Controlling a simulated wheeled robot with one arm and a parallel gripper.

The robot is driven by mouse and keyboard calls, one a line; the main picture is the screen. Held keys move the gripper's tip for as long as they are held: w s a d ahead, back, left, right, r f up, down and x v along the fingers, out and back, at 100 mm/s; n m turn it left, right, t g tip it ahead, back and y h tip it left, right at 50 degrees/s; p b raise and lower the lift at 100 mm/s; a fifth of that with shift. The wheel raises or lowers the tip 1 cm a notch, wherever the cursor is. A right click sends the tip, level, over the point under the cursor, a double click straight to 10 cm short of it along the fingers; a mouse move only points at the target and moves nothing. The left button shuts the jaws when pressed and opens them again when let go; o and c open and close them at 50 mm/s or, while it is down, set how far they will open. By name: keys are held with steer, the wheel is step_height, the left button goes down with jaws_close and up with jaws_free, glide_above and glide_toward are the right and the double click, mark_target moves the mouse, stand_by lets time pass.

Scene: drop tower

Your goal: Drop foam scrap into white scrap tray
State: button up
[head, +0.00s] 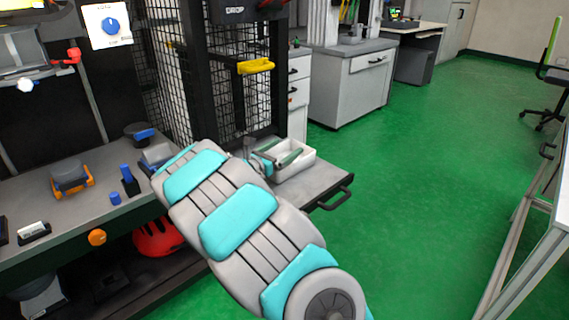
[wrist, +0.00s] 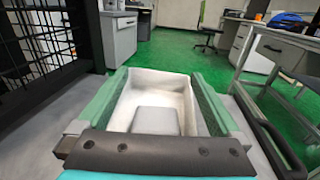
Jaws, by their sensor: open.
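The white scrap tray (head: 308,157) stands on the grey shelf at the foot of the drop tower. In the wrist view the tray (wrist: 190,100) lies between and beyond my fingers. My gripper (wrist: 158,76) is open, with one green finger on each side of the view. In the head view my gripper (head: 283,158) is over the tray. A pale grey block (wrist: 156,120), which looks like the foam scrap, shows at the near end of the tray, apart from both fingers. Its near side is hidden by the dark palm edge. The head view does not clearly show the block.
The black mesh cage of the drop tower (head: 228,70) rises behind the tray, with a yellow handle (head: 256,66). A dark handle (head: 335,198) sticks out at the shelf's front edge. The workbench (head: 80,215) at left holds small tools. Green floor is open to the right.

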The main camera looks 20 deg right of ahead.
steer(key=v, duration=0.7)
steer(key=shift+s+a, duration=0.15)
steer(key=shift+a, duration=0.15)
steer(key=s+d+r+m+g+y, duration=0.1)
steer(key=s+d+m+g, duration=0.4)
steer(key=s, duration=0.5)
steer(key=s+d+r+m+g+y, duration=0.1)
steer(key=s+d+m+g, duration=0.35)
steer(key=s, duration=0.65)
steer(key=s+a+f+m+g+y, duration=0.1)
steer(key=s+a+f+m+y, duration=0.2)
steer(key=s, duration=0.4)
steer(key=s+f+m+y, duration=0.1)
steer(key=s+m+y, duration=0.1)
steer(key=s+m, duration=0.35)
steer(key=s+a+f+m+y, duration=0.1)
steer(key=s+a+m+y, duration=0.1)
steer(key=s+a+y, duration=0.2)
steer(key=s+a+f+m+y, duration=0.2)
steer(key=s+a+m+y, duration=0.1)
steer(key=s+a, duration=0.6)
steer(key=a+y, duration=0.1)
steer(key=a, duration=0.3)
steer(key=shift+a+m+y, duration=0.2)
steer(key=shift+m+y, duration=0.1)
steer(key=shift+y, duration=0.1)
steer(key=shift+f, duration=0.1)
steer(key=shift+c, duration=0.3)
